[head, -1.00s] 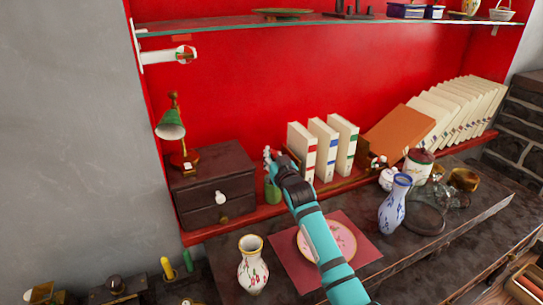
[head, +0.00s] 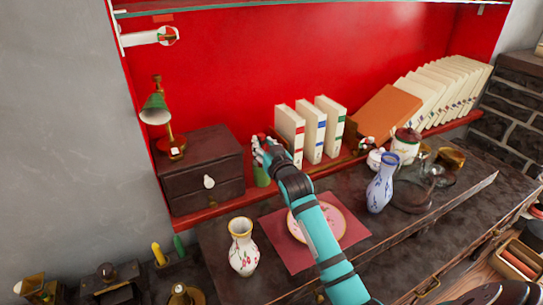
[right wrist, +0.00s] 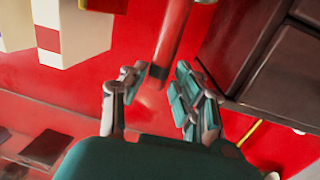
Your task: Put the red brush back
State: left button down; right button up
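The red brush seems to be the red rod with a dark end (right wrist: 174,30) in the right wrist view; it runs out at the top edge. Its end lies between the fingertips of my right gripper (right wrist: 157,76), which stand apart with a gap on both sides of it. In the head view my right gripper (head: 264,150) is at a small green cup (head: 262,177), between the drawer box and the books. The gripper hides part of the cup, and I cannot make out the brush there. My left gripper is not in view.
A dark drawer box (head: 200,168) stands close left of the cup, and white books (head: 290,133) close right. A floral vase (head: 243,247), a pink plate (head: 334,225) and a blue-white vase (head: 380,185) stand in front.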

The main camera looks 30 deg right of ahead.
jog(key=s+a, duration=0.1)
jog(key=s, duration=0.6)
jog(key=shift+s+a+r+b, duration=0.15)
jog(key=shift+s+r+b, duration=0.15)
jog(key=shift+s, duration=0.05)
jog(key=shift+f, duration=0.1)
